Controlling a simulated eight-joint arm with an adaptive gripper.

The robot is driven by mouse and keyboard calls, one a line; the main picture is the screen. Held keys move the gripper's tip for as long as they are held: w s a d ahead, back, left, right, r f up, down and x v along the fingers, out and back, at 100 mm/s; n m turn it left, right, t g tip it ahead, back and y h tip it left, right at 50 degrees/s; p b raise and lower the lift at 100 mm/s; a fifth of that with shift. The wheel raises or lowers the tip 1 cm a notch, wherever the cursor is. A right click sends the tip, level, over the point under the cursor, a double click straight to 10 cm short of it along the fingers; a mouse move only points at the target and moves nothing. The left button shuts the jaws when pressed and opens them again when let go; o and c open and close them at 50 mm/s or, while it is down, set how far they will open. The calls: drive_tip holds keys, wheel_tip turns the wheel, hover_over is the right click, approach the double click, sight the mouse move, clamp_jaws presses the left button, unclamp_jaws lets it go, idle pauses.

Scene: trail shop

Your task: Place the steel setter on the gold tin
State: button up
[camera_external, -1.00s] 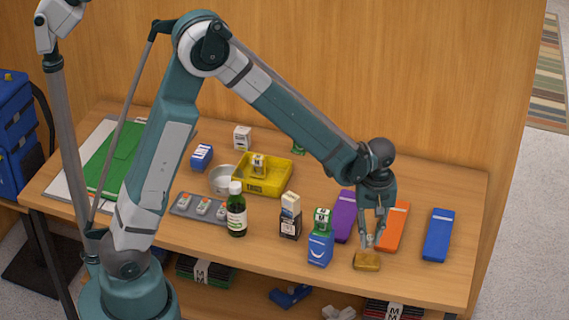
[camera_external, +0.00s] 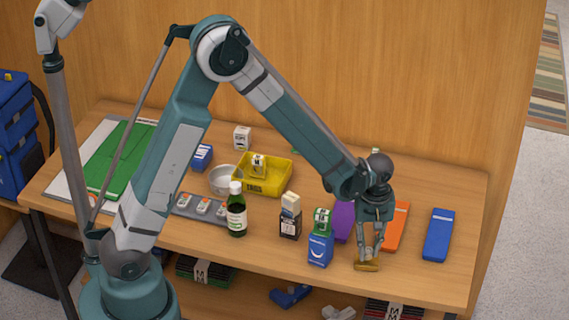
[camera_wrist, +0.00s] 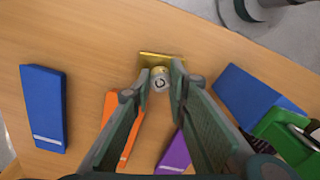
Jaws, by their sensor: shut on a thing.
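My gripper (camera_external: 369,256) points down over the front right of the table, with its fingertips at the gold tin (camera_external: 366,266). In the wrist view, my gripper (camera_wrist: 161,75) is shut on the steel setter (camera_wrist: 160,84), a small grey piece with a round, dark-marked end. The gold tin (camera_wrist: 163,58) shows just beyond the fingertips, partly hidden by the setter. The setter is at the tin, but I cannot tell whether it touches it. The setter is too small to make out in the external view.
Orange (camera_external: 396,227), purple (camera_external: 343,222) and blue (camera_external: 438,235) flat cases lie behind and right. A blue box (camera_external: 320,249) with a green item (camera_external: 322,221) on it stands close left. The table's front edge is near the tin.

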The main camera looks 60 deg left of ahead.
sight(369, 250)
drive_tip(key=shift+f, duration=0.5)
drive_tip(key=shift+f, duration=0.15)
drive_tip(key=o, duration=0.9)
drive_tip(key=shift+r, duration=0.2)
wheel_tip(369, 250, up, 12)
idle(0.3)
idle(0.3)
